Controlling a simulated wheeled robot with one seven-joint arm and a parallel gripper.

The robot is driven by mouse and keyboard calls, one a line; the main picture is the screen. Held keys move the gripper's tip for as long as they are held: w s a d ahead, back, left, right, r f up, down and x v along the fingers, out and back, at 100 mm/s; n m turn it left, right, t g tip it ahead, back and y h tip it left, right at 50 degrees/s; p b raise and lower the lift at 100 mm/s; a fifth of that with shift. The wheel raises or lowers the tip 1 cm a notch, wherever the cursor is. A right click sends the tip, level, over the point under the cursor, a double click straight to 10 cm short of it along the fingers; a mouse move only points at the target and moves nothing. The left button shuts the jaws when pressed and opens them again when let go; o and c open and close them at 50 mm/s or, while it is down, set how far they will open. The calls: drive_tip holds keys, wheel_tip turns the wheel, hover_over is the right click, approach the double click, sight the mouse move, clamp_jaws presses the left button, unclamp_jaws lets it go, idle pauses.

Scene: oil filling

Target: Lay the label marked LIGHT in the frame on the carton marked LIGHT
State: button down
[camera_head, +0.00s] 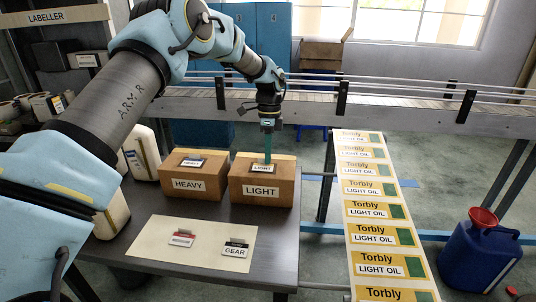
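The carton marked LIGHT (246,190) stands at the right back of the dark table. A small label reading LIGHT (262,169) lies at the frame area on its top and looks flat. My gripper (268,158) points straight down over this carton, its narrow teal fingers ending at the back edge of the label. The fingers appear as one strip, so I cannot tell whether they are open, or whether they touch the label. The frame itself is mostly hidden by the label and fingers.
The HEAVY carton (179,190) stands close on the left with a label on top. A cream sheet (205,257) in front holds a red-edged label (182,238) and a GEAR label (235,248). White jugs stand at the left. A LIGHT OIL label strip (377,210) runs right of the table.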

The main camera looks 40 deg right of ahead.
drive_tip(key=c, duration=0.6)
unclamp_jaws()
wheel_tip(320, 180, up, 8)
drive_tip(key=p, duration=0.5)
idle(0.8)
idle(0.3)
drive_tip(key=w+a+r+n+t+h, duration=0.1)
drive_tip(key=w+a+r+n, duration=0.35)
drive_tip(key=a, duration=0.85)
drive_tip(key=w+a+r+n, duration=0.1)
drive_tip(key=w+a+n, duration=0.1)
drive_tip(key=a+n, duration=0.8)
drive_tip(key=s+a+n, duration=0.3)
drive_tip(key=s+a, duration=0.1)
drive_tip(key=a, duration=0.5)
drive_tip(key=s+a+n+t, duration=0.1)
drive_tip(key=s+a+n, duration=0.3)
drive_tip(key=a, duration=0.5)
drive_tip(key=s+a+n+t, duration=0.1)
drive_tip(key=s+a+n, duration=0.3)
drive_tip(key=a, duration=0.5)
drive_tip(key=shift+s+f+h+b, duration=0.2)
drive_tip(key=shift+s+h+b, duration=0.1)
drive_tip(key=shift+s+b, duration=0.1)
